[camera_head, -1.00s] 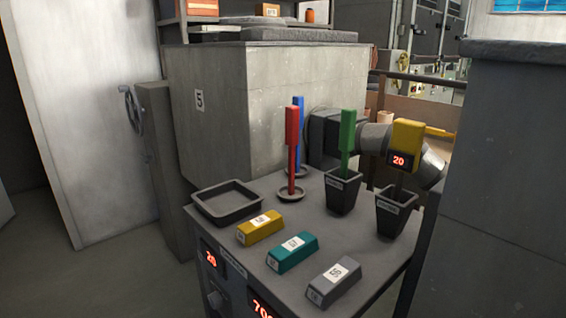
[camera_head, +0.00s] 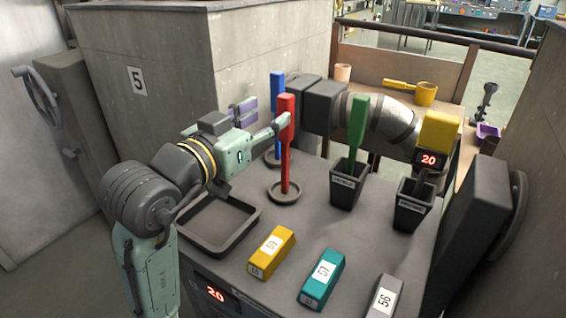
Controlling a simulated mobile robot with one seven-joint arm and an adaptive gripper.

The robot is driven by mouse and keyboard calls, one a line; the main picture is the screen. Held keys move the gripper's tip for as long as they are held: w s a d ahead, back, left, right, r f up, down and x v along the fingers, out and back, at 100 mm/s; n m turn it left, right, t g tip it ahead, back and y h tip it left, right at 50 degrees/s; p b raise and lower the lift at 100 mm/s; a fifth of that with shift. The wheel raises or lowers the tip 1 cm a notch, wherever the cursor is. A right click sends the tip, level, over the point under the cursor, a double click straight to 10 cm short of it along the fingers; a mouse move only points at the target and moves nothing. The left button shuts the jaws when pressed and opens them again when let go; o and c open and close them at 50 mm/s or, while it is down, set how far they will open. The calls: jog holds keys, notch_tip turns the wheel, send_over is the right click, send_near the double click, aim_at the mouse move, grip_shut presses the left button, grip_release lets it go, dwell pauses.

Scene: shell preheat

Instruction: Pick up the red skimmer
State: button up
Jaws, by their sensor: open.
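The red skimmer (camera_head: 287,146) stands upright on a round dark dish (camera_head: 285,197) on the grey bench top, its thick red handle uppermost. My gripper (camera_head: 268,120) has come in from the left at the height of the handle. Its fingers are open, one reaching right up to the red handle in the picture and the other behind and to the left. I cannot tell whether the finger touches the handle. A blue-handled tool (camera_head: 277,95) stands close behind the red one, on its own dish, partly hidden.
An empty shallow tray (camera_head: 255,222) lies below my arm. Yellow (camera_head: 272,252), teal (camera_head: 322,279) and grey ingots line the front. A concrete block (camera_head: 180,80) rises behind.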

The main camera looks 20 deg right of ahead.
aim_at(282, 105)
jog(key=x, duration=0.2)
jog(key=shift+w+d, duration=0.1)
jog(key=shift+d, duration=0.25)
jog(key=shift+w+a+f+p+x, duration=0.15)
jog(key=shift+p+x, duration=0.4)
jog(key=shift+x, duration=0.9)
jog(key=shift+w+a+f+p+x, duration=0.15)
jog(key=shift+p+x, duration=0.35)
jog(key=shift+x, duration=1)
jog(key=shift+c, duration=0.4)
jog(key=shift+r, duration=0.1)
grip_shut()
